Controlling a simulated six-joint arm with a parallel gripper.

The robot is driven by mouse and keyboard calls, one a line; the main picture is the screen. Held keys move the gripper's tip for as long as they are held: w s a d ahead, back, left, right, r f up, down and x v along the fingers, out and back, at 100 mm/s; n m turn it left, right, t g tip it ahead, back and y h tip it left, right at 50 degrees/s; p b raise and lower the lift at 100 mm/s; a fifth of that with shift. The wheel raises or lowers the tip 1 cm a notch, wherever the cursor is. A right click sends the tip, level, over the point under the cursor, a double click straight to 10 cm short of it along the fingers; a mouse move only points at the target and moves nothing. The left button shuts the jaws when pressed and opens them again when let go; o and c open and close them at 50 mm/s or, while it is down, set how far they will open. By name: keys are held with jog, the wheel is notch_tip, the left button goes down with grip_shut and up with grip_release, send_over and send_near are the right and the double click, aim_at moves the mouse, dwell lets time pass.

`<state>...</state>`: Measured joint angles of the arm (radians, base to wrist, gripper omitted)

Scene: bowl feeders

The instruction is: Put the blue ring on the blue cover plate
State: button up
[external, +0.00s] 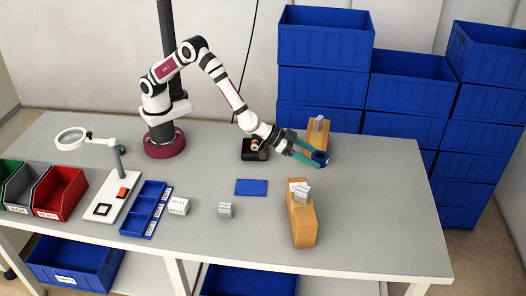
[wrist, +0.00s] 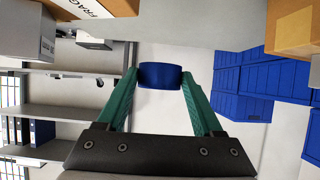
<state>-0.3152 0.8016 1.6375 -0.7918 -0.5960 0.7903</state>
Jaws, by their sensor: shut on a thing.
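My gripper (external: 311,157) has teal fingers and is shut on the blue ring (external: 321,159), to the right of the arm. In the wrist view the ring (wrist: 161,76) sits between the two fingertips of my gripper (wrist: 160,78). The ring is held in the air, apart from the blue cover plate. The blue cover plate (external: 251,187) looks like a flat blue rectangle lying on the table, left of and nearer than the gripper. The plate cannot be made out in the wrist view.
Cardboard boxes with grey blocks on top stand behind the gripper (external: 319,139) and in front of it (external: 302,222). A blue compartment tray (external: 146,209) and a magnifier lamp (external: 118,160) stand left.

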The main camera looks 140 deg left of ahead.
notch_tip(320, 180, up, 2)
jog(key=d, duration=0.7)
jog(key=shift+s+d+f, duration=0.1)
jog(key=shift+s+d, duration=0.15)
jog(key=shift+s, duration=0.05)
jog(key=s+d+n+g+y, duration=0.2)
jog(key=s+d+n, duration=0.1)
jog(key=s+d, duration=1.55)
send_near(257, 187)
jog(key=shift+g, duration=0.3)
jog(key=w+a+r, duration=0.2)
jog(key=shift+w+a+r, duration=0.2)
jog(key=shift+a+r, duration=0.05)
jog(key=shift+a, duration=0.15)
jog(key=shift+w+a+f, duration=0.1)
jog(key=shift+a+f, duration=0.05)
jog(key=shift+f, duration=0.95)
jog(key=shift+a+f, duration=0.1)
jog(key=shift+f, duration=1)
